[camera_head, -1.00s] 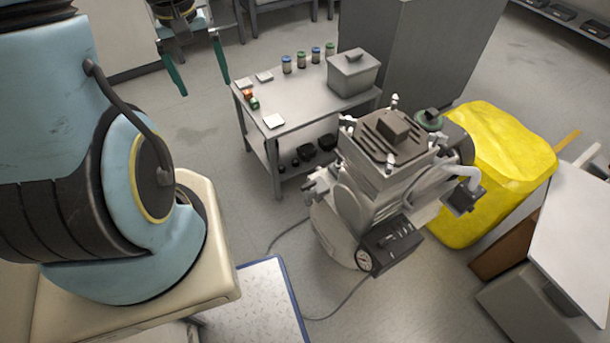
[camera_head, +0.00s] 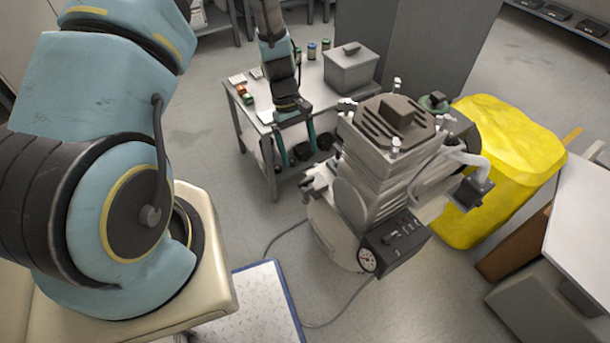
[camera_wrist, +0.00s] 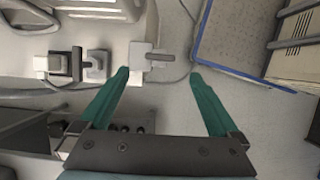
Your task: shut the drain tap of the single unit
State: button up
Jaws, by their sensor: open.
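The single unit is a compressor (camera_head: 375,190) with a dark slotted top, pale body and black gauge box, standing on the floor at centre. Small fittings (camera_head: 312,185) stick out from its left side. My gripper (camera_head: 298,158) hangs left of it, fingers pointing down, in front of the grey cart. In the wrist view my gripper (camera_wrist: 160,74) is open and empty, its green fingers spread wide. Beyond the fingertips a pale square fitting with a grey lever (camera_wrist: 158,57) shows, the lever pointing right. It looks like a tap, but I cannot tell for sure that it is the drain tap.
A grey cart (camera_head: 240,110) with jars and a grey box (camera_head: 350,68) stands behind my gripper. A blue-edged mat (camera_head: 268,300) and a cable lie on the floor in front. Open floor lies between cart and mat.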

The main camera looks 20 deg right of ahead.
aim_at(306, 180)
jog(key=x, duration=0.8)
jog(key=shift+f, duration=0.2)
jog(key=c, duration=1.4)
jog(key=shift+o, duration=0.2)
